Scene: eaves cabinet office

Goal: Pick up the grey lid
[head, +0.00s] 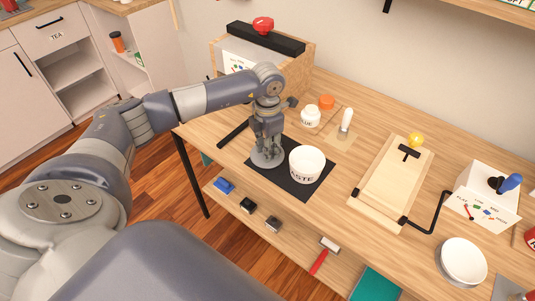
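The grey lid (261,160) is a round disc on the black mat (293,189) on the wooden desk, left of and close to the white paste tub (307,167). The tub stands upright with its top uncovered. My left gripper (268,149) points down directly over the lid, its fingertips at or just above the lid's middle. The fingers cover the lid's centre, so I cannot tell whether they are closed on it. My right gripper is not in view.
A glue pot (310,118), an orange cap (327,102) and a white-handled scraper (345,122) stand behind the tub. A wooden board (385,190), a white bowl (463,261) and a white box (484,200) are to the right. A lower shelf (292,246) holds small tools.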

